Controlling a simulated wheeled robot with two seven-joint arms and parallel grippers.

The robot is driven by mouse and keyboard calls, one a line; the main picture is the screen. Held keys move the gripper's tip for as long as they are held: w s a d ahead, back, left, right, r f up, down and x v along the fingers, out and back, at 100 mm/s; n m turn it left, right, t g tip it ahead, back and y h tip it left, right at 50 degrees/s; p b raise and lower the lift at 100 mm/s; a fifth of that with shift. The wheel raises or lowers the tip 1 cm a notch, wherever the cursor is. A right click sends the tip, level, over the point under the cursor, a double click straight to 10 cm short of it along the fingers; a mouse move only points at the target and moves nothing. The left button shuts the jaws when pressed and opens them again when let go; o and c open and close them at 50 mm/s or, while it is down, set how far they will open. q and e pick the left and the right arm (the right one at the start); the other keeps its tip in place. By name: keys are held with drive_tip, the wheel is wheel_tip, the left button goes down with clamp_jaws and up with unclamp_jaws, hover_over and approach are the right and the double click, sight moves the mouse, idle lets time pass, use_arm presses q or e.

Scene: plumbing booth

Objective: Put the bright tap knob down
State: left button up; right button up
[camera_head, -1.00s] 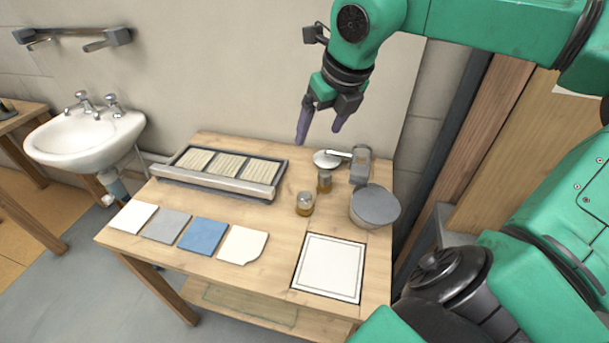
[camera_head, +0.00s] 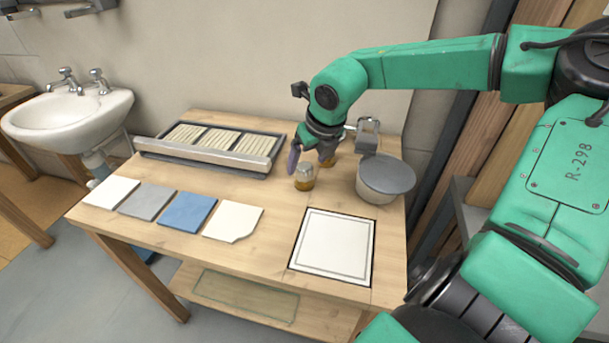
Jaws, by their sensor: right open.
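Two small tap knobs with brass-coloured lower parts stand on the wooden table. The nearer one, with the brighter, paler top, is the bright tap knob (camera_head: 304,179); it stands upright. The other, darker knob (camera_head: 328,161) is behind it to the right, partly hidden by my gripper. My right gripper (camera_head: 309,157) is open, pointing down, with its fingers just above and behind the bright knob in the picture. I cannot tell whether a finger touches either knob. My left gripper is not in view.
A lidded grey pot (camera_head: 386,178) stands close on the right. A white framed panel (camera_head: 333,246) lies in front. Several tiles, including a blue one (camera_head: 188,212), lie front left. A slatted tray (camera_head: 205,155) is at the back left. Bare wood lies between tiles and knobs.

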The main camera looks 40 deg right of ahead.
sight(305, 165)
drive_tip(key=x, duration=0.4)
drive_tip(key=shift+w, duration=0.1)
drive_tip(key=shift+r, duration=0.1)
clamp_jaws()
